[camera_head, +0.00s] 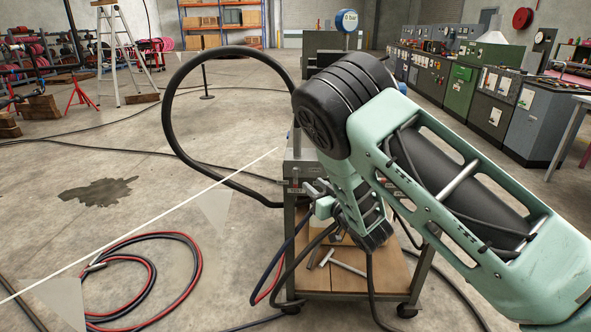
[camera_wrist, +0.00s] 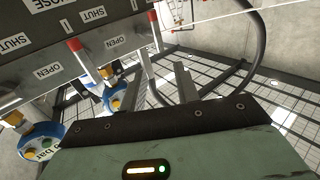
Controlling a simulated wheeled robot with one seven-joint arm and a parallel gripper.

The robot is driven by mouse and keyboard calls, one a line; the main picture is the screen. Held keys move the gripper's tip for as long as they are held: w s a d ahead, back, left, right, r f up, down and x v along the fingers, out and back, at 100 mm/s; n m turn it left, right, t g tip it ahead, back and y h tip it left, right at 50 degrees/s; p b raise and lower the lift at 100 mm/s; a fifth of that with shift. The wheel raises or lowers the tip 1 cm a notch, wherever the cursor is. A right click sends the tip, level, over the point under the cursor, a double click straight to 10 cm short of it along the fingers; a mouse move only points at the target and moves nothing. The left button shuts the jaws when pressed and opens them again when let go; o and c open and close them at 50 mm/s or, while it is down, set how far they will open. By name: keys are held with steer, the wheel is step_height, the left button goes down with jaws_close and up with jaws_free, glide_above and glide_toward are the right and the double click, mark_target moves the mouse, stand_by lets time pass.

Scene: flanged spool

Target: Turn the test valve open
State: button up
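In the wrist view a grey panel (camera_wrist: 75,55) carries OPEN and SHUT labels and part of a HOSE label. Two red-tipped levers stand out from it, one on the left (camera_wrist: 81,60) and one on the right (camera_wrist: 154,26). No label reading TEST is legible, so I cannot tell which lever is the test valve. My gripper (camera_wrist: 167,72) is open, its two fingers apart with nothing visible between them. Its fingertips are close to the right lever; contact cannot be told. In the head view my gripper (camera_head: 312,190) is at the trolley's (camera_head: 290,245) top; my arm hides most of the valves.
A blue gauge reading 0 bar (camera_head: 349,18) stands above the trolley; a blue 0 bar device (camera_wrist: 40,143) shows in the wrist view. A black hose (camera_head: 170,110) loops left of the trolley. Red and blue hoses (camera_head: 197,265) lie on the floor. Tools (camera_head: 345,266) lie on the lower shelf.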

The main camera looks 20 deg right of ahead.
mark_target(297, 171)
steer(key=p+x, duration=0.1)
steer(key=x, duration=1)
steer(key=shift+w, duration=0.15)
jaws_close()
